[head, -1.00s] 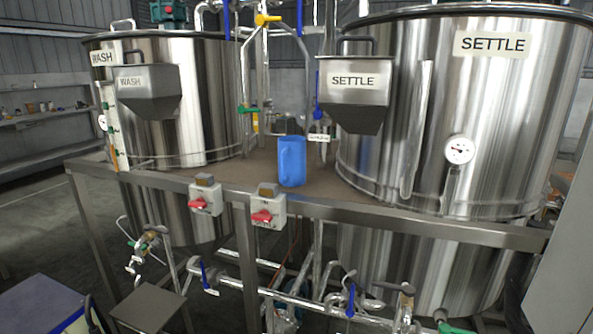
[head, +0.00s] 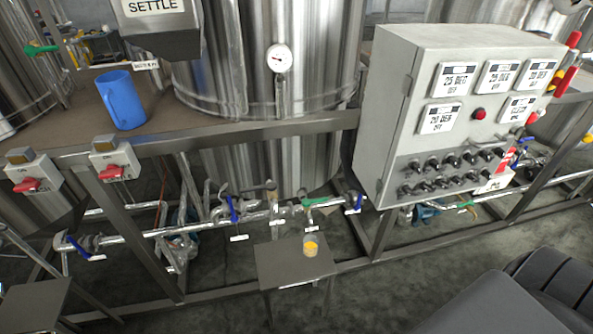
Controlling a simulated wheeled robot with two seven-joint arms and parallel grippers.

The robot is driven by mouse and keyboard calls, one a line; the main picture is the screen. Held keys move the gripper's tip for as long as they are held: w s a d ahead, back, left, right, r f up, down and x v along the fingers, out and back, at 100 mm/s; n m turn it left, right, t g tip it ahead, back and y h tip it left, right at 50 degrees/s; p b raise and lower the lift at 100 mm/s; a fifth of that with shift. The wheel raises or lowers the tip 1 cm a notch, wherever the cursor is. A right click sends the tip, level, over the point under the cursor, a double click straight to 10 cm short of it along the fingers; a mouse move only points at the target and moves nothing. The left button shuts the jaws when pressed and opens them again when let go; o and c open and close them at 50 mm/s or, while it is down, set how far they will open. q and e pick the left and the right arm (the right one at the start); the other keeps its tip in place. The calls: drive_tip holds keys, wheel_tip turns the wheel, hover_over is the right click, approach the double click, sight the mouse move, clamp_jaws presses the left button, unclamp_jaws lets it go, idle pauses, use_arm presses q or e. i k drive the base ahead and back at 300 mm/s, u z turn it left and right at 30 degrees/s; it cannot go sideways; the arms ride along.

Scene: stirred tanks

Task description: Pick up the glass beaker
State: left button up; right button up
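A small clear glass beaker (head: 311,246) with yellow-orange contents stands upright on a low grey metal stand in the lower middle of the head view. It sits near the stand's back right corner, below a valve with a green handle. Neither of my grippers shows in the head view.
The low stand (head: 283,270) is otherwise bare. Pipes with blue-handled valves (head: 234,208) run just behind it. A grey control box (head: 440,110) hangs at the right. A blue jug (head: 121,100) stands on the platform at left. A dark padded object (head: 500,300) fills the lower right.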

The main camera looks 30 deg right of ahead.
sight(310, 242)
drive_tip(key=z, duration=1)
